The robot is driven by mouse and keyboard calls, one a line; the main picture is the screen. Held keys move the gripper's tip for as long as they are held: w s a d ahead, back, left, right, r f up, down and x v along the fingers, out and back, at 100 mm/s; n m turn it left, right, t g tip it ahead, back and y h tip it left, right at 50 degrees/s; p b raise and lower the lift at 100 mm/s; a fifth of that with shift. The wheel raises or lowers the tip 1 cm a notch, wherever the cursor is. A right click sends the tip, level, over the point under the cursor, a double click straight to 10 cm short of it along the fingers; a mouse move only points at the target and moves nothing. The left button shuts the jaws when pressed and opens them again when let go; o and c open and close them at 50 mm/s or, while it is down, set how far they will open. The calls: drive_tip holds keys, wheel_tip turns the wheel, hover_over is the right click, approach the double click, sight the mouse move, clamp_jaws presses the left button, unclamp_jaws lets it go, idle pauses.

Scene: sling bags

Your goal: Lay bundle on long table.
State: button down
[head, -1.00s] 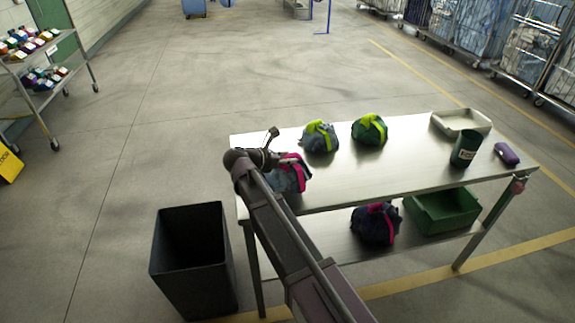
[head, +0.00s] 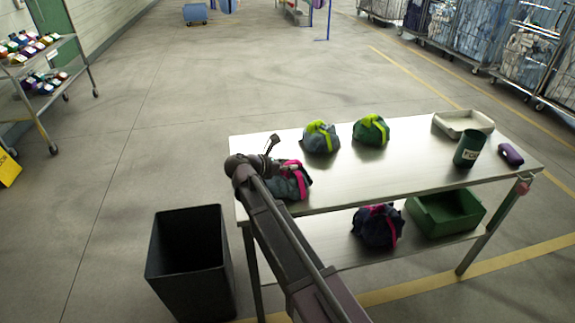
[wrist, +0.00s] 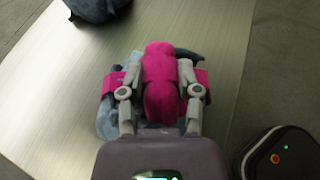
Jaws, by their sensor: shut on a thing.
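The bundle (head: 294,184) is a dark teal-grey sling bag with a bright pink strap. In the head view it is at the left end of the long table's (head: 345,187) steel top, partly hidden by my arm. My gripper (head: 276,167) is over it. In the wrist view my gripper (wrist: 158,78) has its two grey fingers closed on the bundle's pink strap (wrist: 160,95), with the blue-grey cloth below. The bundle is at or very close to the tabletop; I cannot tell whether it bears fully on it.
Two bundles with lime straps, one grey-blue (head: 320,138) and one green (head: 371,130), sit on the tabletop. A pale tray (head: 463,122), green cup (head: 468,150) and purple case (head: 510,154) are at right. A navy-pink bundle (head: 377,228) and green crate (head: 445,213) are below. A black bin (head: 188,250) stands left.

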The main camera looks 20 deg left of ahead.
drive_tip(key=shift+c, duration=1.5)
unclamp_jaws()
drive_tip(key=shift+r, duration=0.1)
drive_tip(key=p+v, duration=0.4)
drive_tip(key=v, duration=0.8)
drive_tip(key=shift+p, duration=0.4)
drive_tip(key=shift+d, duration=0.1)
